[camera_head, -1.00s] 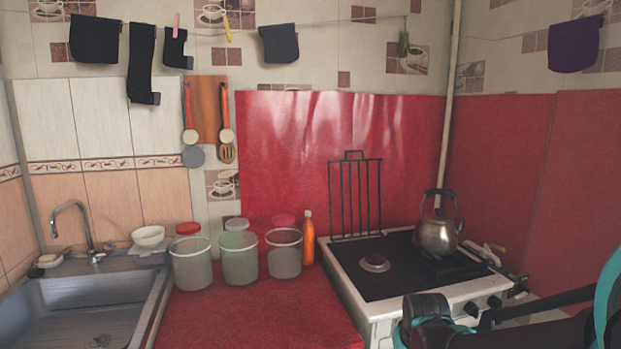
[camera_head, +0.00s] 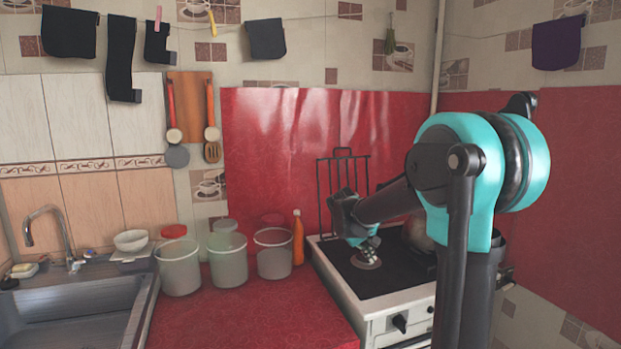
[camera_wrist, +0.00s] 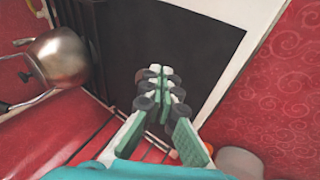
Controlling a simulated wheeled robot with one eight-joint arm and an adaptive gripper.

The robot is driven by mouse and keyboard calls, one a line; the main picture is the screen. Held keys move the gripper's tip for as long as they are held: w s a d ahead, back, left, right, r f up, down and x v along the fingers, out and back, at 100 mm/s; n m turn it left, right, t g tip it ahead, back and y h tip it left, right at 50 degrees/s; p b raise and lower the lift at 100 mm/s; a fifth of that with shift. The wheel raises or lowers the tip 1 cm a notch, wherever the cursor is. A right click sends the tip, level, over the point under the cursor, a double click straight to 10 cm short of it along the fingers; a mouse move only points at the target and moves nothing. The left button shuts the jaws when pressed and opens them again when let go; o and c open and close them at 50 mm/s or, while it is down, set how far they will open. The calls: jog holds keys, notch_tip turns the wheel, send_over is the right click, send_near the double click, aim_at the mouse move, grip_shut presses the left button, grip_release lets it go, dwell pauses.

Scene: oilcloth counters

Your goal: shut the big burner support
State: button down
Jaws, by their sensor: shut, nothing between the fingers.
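The big burner support (camera_head: 343,157) is a dark barred grate standing upright at the back left of the stove (camera_head: 400,297). My arm and gripper cover its lower right part in the head view. Some of its dark bars show against red near the bottom of the wrist view (camera_wrist: 98,137). My gripper (camera_head: 369,258) is over the left part of the black stove top, in front of the raised grate. In the wrist view its fingertips (camera_wrist: 163,72) are together and hold nothing. I cannot tell whether the gripper touches the grate.
A metal kettle (camera_wrist: 62,58) stands on the right of the stove, mostly hidden by my arm in the head view. Clear jars (camera_head: 273,258) and an orange bottle (camera_head: 298,240) stand left of the stove. A red wall panel (camera_head: 270,140) is behind.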

jog(key=w+a+r+n+t+h, duration=0.1)
jog(key=w+a+r, duration=0.2)
jog(key=w, duration=0.4)
jog(key=w+a+r+n+h, duration=0.1)
jog(key=w+a+r+h, duration=0.2)
jog(key=w, duration=0.5)
jog(key=w+a+r+n+t, duration=0.1)
jog(key=w+a+r, duration=0.25)
jog(key=w, duration=0.35)
jog(key=w+a+r+n+t+h, duration=0.1)
jog(key=w+a+r+t+h, duration=0.1)
jog(key=w+a+r, duration=0.5)
jog(key=w+a+n+t+h, duration=0.1)
jog(key=w+a+t+h, duration=0.3)
jog(key=a, duration=0.7)
jog(key=w+d+g+y, duration=0.1)
jog(key=w+d+g, duration=0.1)
jog(key=d, duration=0.7)
jog(key=shift+w+d+r, duration=0.15)
jog(key=shift+w, duration=0.3)
jog(key=shift+s, duration=0.1)
